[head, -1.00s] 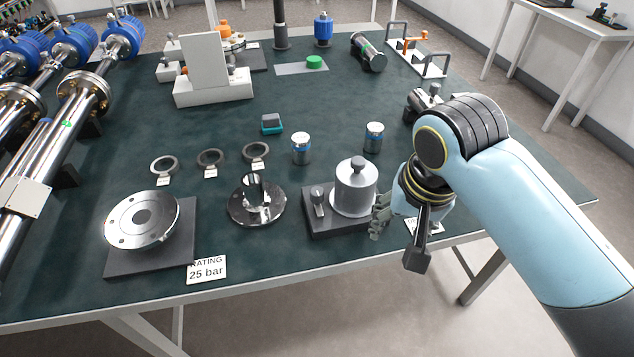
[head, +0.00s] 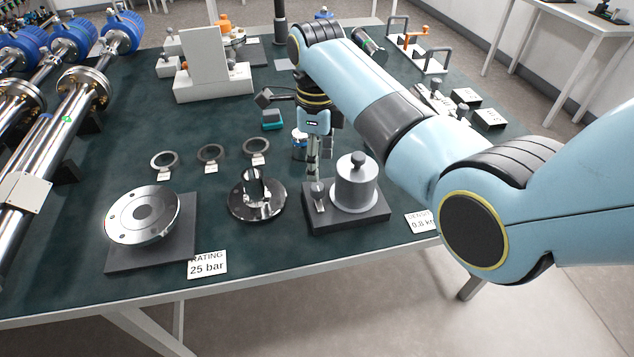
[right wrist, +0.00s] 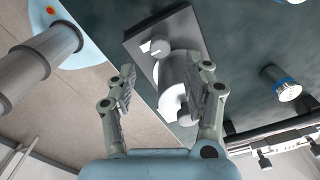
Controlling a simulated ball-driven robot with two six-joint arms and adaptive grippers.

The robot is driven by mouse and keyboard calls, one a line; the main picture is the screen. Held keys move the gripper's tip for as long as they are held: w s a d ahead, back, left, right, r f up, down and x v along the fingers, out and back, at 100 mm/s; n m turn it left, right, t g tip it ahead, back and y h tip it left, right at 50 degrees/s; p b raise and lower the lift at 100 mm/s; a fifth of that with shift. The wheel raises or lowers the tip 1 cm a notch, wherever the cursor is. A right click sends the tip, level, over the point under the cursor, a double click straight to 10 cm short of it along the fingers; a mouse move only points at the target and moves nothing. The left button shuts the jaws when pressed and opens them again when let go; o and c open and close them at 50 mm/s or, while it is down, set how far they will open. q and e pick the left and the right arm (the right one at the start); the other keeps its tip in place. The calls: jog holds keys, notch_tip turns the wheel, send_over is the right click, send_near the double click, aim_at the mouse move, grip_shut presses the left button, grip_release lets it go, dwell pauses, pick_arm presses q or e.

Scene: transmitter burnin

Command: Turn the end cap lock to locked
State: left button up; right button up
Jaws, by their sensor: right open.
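The end cap, a silver cylinder with a knob on top (head: 356,186), stands on a dark block (head: 350,219). A small grey lever (head: 319,196) stands on the same block, left of the cylinder; I take it for the lock. I cannot read its lock position. My right gripper (head: 313,176) points down just above and behind the lever, fingers open and empty. In the right wrist view the block (right wrist: 137,38) and a silver cylinder (right wrist: 172,80) show beyond and between the open fingers (right wrist: 165,88). Contact with the lever cannot be told. My left gripper is not in view.
A blue-banded jar (head: 298,139) stands close behind the gripper, partly hidden. A shiny round flange (head: 256,203) sits left of the block, and a disc (head: 142,216) farther left. Several small rings (head: 211,153) lie behind. My right forearm spans the table's right side.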

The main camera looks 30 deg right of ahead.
aim_at(317, 186)
notch_tip(317, 186, down, 7)
jog(key=shift+r+b, duration=0.1)
jog(key=shift+b, duration=0.3)
jog(key=shift+c, duration=0.2)
grip_shut()
